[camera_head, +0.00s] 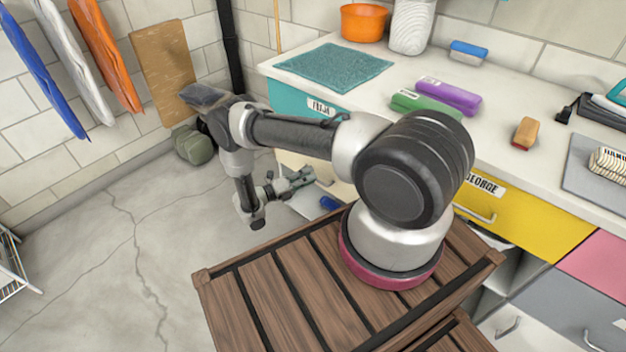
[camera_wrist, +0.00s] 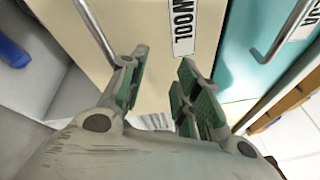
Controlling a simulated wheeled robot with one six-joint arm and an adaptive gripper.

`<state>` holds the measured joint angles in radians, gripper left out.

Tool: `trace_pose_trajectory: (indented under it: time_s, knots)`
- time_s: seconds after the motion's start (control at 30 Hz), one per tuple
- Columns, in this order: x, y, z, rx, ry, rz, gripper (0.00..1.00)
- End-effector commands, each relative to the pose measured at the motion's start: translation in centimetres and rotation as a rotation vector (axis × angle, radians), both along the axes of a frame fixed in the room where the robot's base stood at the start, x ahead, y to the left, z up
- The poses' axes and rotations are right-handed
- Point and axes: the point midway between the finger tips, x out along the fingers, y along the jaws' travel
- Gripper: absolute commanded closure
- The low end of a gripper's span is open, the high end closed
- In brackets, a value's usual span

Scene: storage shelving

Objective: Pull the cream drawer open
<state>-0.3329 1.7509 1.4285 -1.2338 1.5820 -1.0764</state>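The cream drawer (camera_head: 289,160) is below the teal drawer in the head view, partly hidden by my arm. In the wrist view its cream front (camera_wrist: 142,28) fills the upper middle, with a label reading WOOL (camera_wrist: 184,27). Its metal bar handle (camera_wrist: 94,28) runs down from the top left, ending beside the left fingertip. My gripper (camera_head: 305,177) is in front of this drawer. In the wrist view my gripper (camera_wrist: 158,68) has its green-padded fingers apart, with nothing between them. The handle lies outside the left finger; I cannot tell if they touch.
The teal drawer (camera_wrist: 258,40) with its own handle (camera_wrist: 288,32) is close at the right in the wrist view. A blue object (camera_head: 329,202) lies near my gripper. A yellow drawer (camera_head: 530,218) is further right. Open floor (camera_head: 100,230) lies to the left.

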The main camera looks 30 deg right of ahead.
Motion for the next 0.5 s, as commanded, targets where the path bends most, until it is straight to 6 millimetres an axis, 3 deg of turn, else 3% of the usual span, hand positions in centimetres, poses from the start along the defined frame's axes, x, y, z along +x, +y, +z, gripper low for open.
trace_pose_trajectory:
  time_s: [0.03,0.2,0.37,0.5]
  knots:
    - [0.0,0.3,-2.2,-0.048,0.102,0.072,0.68]
    - [0.5,1.9,-6.3,-0.189,0.340,0.242,0.68]
    - [0.5,2.3,-7.4,-0.246,0.419,0.293,0.68]
    - [1.1,0.8,-7.1,-0.249,0.424,0.291,0.68]
